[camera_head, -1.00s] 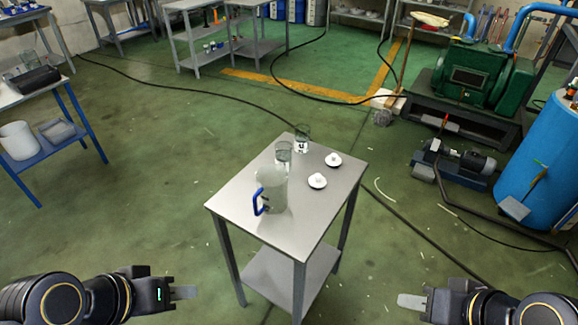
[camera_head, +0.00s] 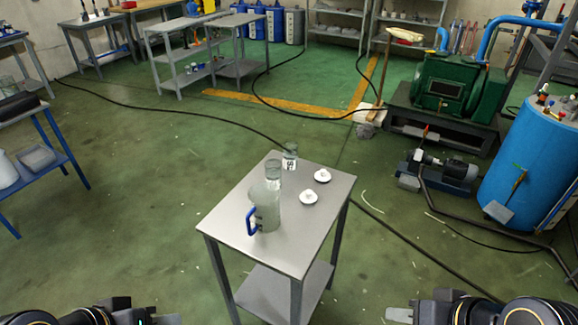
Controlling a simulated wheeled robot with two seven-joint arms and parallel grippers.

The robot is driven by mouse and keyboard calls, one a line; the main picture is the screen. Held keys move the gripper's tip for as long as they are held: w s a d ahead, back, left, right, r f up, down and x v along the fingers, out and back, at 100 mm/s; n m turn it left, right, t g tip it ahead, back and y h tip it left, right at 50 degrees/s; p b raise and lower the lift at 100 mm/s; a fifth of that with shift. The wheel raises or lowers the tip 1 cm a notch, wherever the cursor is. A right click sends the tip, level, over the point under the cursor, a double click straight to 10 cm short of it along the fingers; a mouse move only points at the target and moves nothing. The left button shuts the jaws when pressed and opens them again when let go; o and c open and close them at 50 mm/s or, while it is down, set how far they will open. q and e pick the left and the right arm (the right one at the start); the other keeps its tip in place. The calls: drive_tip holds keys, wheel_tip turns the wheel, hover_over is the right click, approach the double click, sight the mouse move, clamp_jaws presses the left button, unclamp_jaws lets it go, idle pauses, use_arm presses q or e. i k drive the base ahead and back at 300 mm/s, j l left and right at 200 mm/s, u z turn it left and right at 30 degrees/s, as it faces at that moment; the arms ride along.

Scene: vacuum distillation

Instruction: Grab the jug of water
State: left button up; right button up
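The jug (camera_head: 266,207) is a clear, whitish pitcher with a blue handle on its left side. It stands upright on the small grey table (camera_head: 318,219), near the table's front left part. My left gripper (camera_head: 166,319) is at the bottom edge, left of the table, cut off by the frame. My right gripper (camera_head: 398,314) is at the bottom, right of the table. Both are apart from the jug, and I see nothing held. Whether their fingers are open or shut does not show clearly.
Two glass beakers, one behind the jug (camera_head: 273,170) and one farther back (camera_head: 290,157), stand on the table. Two small white dishes (camera_head: 308,197) (camera_head: 322,175) lie to their right. A blue tank (camera_head: 535,150) and pump (camera_head: 445,170) stand at right.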

sight(265, 216)
drive_tip(key=l, duration=0.4)
drive_tip(key=i+l, duration=0.15)
drive_tip(key=l, duration=0.25)
drive_tip(key=l+u, duration=0.2)
drive_tip(key=u, duration=1.65)
